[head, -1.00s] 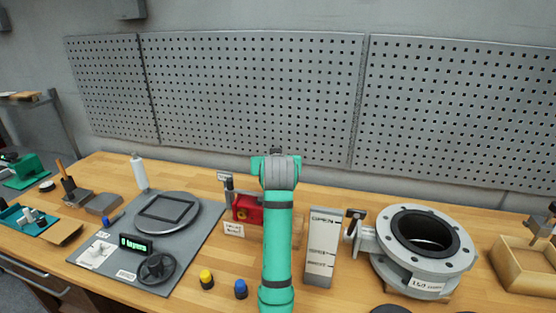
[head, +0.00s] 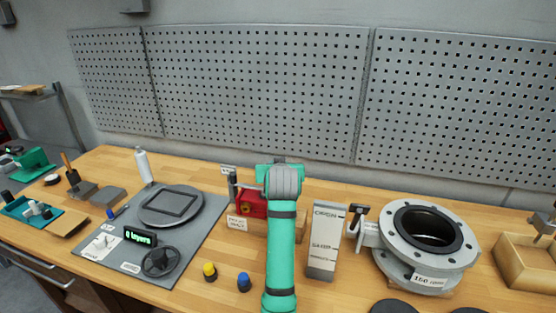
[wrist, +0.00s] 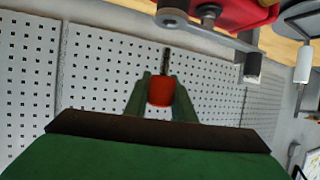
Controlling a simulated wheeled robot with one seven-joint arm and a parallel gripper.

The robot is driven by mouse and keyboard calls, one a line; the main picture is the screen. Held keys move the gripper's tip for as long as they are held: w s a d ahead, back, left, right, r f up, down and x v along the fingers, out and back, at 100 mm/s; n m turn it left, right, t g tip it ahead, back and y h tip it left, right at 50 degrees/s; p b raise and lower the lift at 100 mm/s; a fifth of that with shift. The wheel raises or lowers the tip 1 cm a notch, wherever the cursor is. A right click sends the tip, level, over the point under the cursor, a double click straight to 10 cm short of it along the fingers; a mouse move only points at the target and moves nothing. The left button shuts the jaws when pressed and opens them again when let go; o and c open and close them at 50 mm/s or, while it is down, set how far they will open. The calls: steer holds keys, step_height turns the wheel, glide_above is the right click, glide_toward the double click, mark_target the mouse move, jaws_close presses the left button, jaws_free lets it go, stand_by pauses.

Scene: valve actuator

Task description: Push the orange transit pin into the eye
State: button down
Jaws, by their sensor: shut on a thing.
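My gripper (wrist: 161,97) is shut on the orange transit pin (wrist: 161,90) in the wrist view. The pin has an orange-red cylindrical head between the green fingers, and a thin metal shank pointing away from the gripper. The red actuator (wrist: 240,10) is at the top of the wrist view, with a grey lever and a round lug (wrist: 208,12) beside it. The pin's tip is apart from these parts. I cannot tell which opening is the eye. In the head view the red actuator (head: 252,205) stands left of my arm, which hides the fingers and the pin.
Yellow (head: 209,271) and blue (head: 244,281) knobs sit at the front left. The pegboard wall (head: 260,90) is behind the bench.

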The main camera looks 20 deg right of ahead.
steer(key=shift+f, duration=0.75)
steer(key=shift+f, duration=2.15)
stand_by(0.9)
steer(key=c, duration=1.4)
jaws_free()
steer(key=v, duration=1.1)
steer(key=shift+w, duration=0.1)
